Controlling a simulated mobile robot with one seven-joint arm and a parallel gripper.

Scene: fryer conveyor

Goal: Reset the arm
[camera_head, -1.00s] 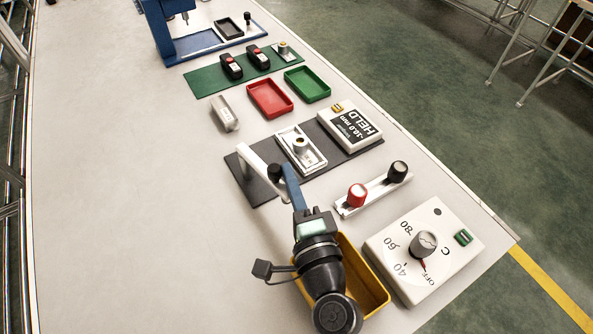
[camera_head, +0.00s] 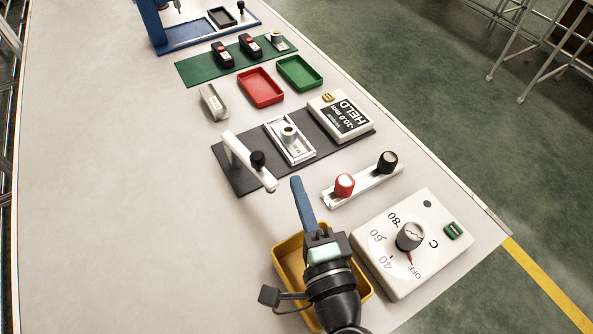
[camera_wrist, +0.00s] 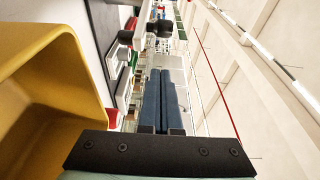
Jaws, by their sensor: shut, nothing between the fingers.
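My gripper (camera_head: 299,182) is in the head view, above the yellow bin at the near end of the table. Its blue fingers are together with nothing between them. In the wrist view the two blue fingers (camera_wrist: 163,82) lie side by side and point away along the table. The fingertips are a little to the near side of the white lever with a black knob (camera_head: 257,160) on the dark plate, apart from it. The yellow bin (camera_head: 284,246) is partly hidden by my wrist; it also fills the left of the wrist view (camera_wrist: 38,60).
A white dial box (camera_head: 428,225) stands right of my gripper. A white bar with red and black knobs (camera_head: 364,186) lies behind it. The table's left side (camera_head: 100,200) is clear.

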